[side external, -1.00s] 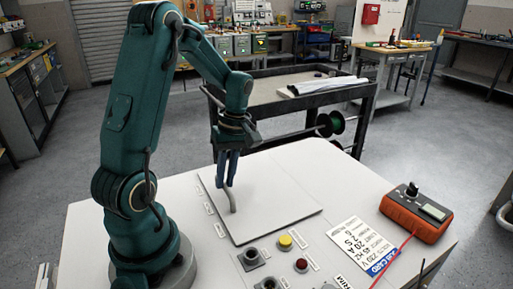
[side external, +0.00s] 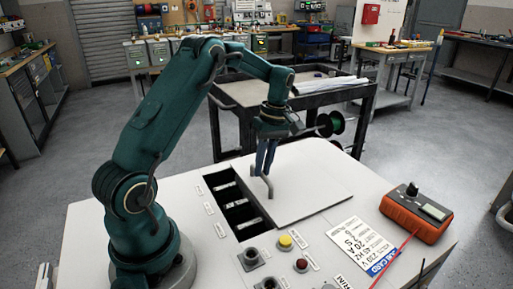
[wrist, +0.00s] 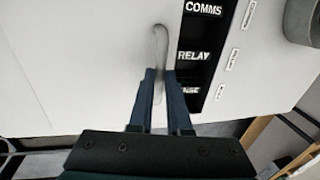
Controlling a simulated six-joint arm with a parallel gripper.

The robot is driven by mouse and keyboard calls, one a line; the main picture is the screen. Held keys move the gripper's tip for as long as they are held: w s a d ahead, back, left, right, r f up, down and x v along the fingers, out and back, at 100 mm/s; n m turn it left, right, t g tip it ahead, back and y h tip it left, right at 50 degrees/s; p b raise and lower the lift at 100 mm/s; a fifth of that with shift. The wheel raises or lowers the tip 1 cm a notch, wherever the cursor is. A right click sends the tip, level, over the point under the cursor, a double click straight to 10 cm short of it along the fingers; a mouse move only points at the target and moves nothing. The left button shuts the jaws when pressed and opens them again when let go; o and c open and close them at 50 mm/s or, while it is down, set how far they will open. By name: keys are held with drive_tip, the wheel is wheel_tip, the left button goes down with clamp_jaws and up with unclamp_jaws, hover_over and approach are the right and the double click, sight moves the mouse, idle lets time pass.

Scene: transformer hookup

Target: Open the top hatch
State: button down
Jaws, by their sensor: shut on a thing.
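The top hatch (side external: 312,182) is a flat white sliding panel on top of the white cabinet. It stands partly open, shifted right, with a dark opening (side external: 236,208) along its left side. A grey upright handle (side external: 269,186) stands near the hatch's left edge. My gripper (side external: 265,172) is shut on this handle. In the wrist view the handle (wrist: 161,50) runs between my gripper's fingers (wrist: 160,78). The opening shows there with the labels COMMS, RELAY and a third one partly hidden by a finger.
A yellow button (side external: 285,241), a red button (side external: 301,265) and grey sockets (side external: 251,257) sit in front of the opening. An orange meter (side external: 416,211) and a rating card (side external: 361,246) lie at the right. A black cart (side external: 235,125) stands behind the cabinet.

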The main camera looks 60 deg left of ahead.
drive_tip(key=c, duration=0.9)
unclamp_jaws()
drive_tip(key=shift+o, duration=0.2)
drive_tip(key=shift+r, duration=0.15)
drive_tip(key=shift+w+r, duration=0.25)
drive_tip(key=shift+r, duration=0.95)
drive_tip(key=shift+w+r, duration=0.25)
drive_tip(key=shift+r, duration=0.95)
